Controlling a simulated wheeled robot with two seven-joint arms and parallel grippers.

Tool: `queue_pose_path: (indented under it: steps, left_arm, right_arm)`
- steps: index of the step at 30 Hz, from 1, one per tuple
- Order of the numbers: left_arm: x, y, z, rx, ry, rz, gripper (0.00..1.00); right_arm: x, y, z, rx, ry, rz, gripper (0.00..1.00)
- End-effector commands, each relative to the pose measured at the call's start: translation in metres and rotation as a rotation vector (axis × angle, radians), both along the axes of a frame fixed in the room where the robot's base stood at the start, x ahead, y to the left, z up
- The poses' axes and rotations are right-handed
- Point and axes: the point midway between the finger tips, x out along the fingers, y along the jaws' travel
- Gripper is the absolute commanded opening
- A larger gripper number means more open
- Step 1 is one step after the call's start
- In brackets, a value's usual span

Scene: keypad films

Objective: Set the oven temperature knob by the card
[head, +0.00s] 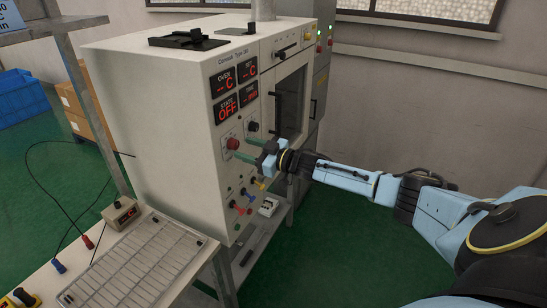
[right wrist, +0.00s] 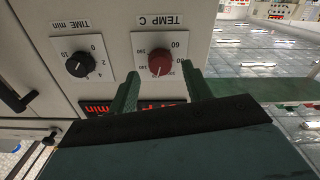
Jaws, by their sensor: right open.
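The oven (head: 150,110) is a cream cabinet with red displays, STATE reading OFF. Its red temperature knob (head: 233,144) is on the front panel, also seen upside down under the TEMP C label in the right wrist view (right wrist: 160,62). My right gripper (head: 243,149) is open before the panel; in the wrist view its green fingers (right wrist: 160,84) are spread to either side below the knob. I cannot tell whether they touch it. A blue card (head: 9,24) is cut off at the upper left; only "0", "C" and "in" show. My left gripper is out of view.
A black time knob (head: 254,126) sits beside the red one. Coloured plugs (head: 247,200) stick out lower on the panel. A gridded pale tray (head: 140,265) and a small display box (head: 122,212) are on the bench. Cardboard boxes (head: 85,112) stand behind.

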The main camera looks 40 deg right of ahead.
Motion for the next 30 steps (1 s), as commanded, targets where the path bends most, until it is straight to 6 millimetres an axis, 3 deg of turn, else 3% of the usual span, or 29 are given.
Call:
queue_pose_path:
  steps: [6,15,21,30]
  left_arm:
    - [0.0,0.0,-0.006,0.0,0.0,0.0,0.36]
    - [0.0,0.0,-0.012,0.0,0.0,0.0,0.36]
    - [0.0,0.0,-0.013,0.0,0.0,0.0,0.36]
    - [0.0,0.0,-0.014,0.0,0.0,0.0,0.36]
  right_arm:
    - [-0.037,-0.016,-0.003,-0.001,0.004,0.0,0.49]
    - [-0.077,-0.031,-0.002,-0.002,0.003,0.001,0.49]
    - [-0.093,-0.039,-0.001,-0.001,0.002,0.0,0.49]
    - [-0.099,-0.041,0.0,-0.001,-0.001,0.0,0.49]
